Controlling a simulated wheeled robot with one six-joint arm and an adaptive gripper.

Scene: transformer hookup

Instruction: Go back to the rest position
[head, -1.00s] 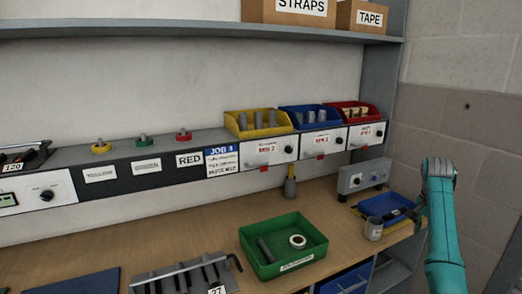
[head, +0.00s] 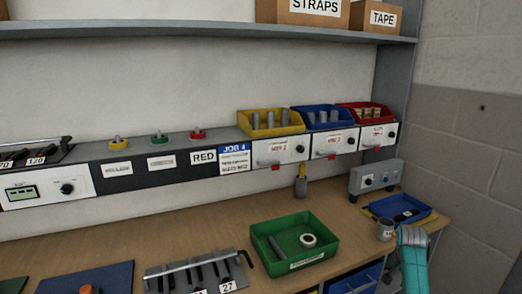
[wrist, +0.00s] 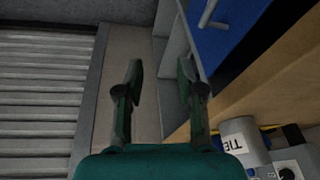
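My gripper (wrist: 160,85) shows in the wrist view with its two dark fingers spread apart and nothing between them. It points down past the bench edge, over the floor beside a blue drawer front (wrist: 225,35). In the head view my teal arm (head: 413,265) stands at the lower right, by the right end of the wooden bench (head: 215,222). My fingers are not visible in the head view.
A grey cup (head: 385,230) and a blue tray (head: 402,207) are close to my arm on the bench. A green bin (head: 325,250) holds a grey cylinder and a white roll. A slatted grey surface (wrist: 45,95) lies left in the wrist view.

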